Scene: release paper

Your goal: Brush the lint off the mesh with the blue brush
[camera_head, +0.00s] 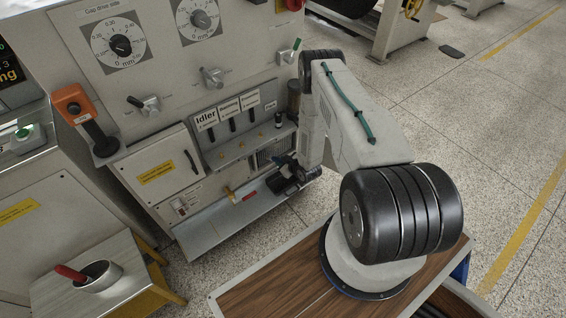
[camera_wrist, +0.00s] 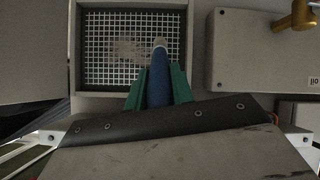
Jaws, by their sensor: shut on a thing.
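The mesh (camera_wrist: 100,70) is a white square grid in a grey frame at the upper left of the wrist view. A pale, beige lint patch (camera_wrist: 126,48) lies on its middle and upper part. My gripper (camera_wrist: 158,86) has green fingers and is shut on the blue brush (camera_wrist: 158,92). The brush's pale tip points at the mesh, just right of the lint patch. I cannot tell whether the tip touches the mesh. In the head view my gripper (camera_head: 286,178) is low at the machine front, and the brush is not clear there.
A brass fitting (camera_wrist: 297,16) sits over a grey box (camera_wrist: 262,50) right of the mesh. In the head view, a ledge (camera_head: 215,228) with a red-handled item (camera_head: 249,196) lies below. A metal cup (camera_head: 98,277) with a red handle stands at the lower left.

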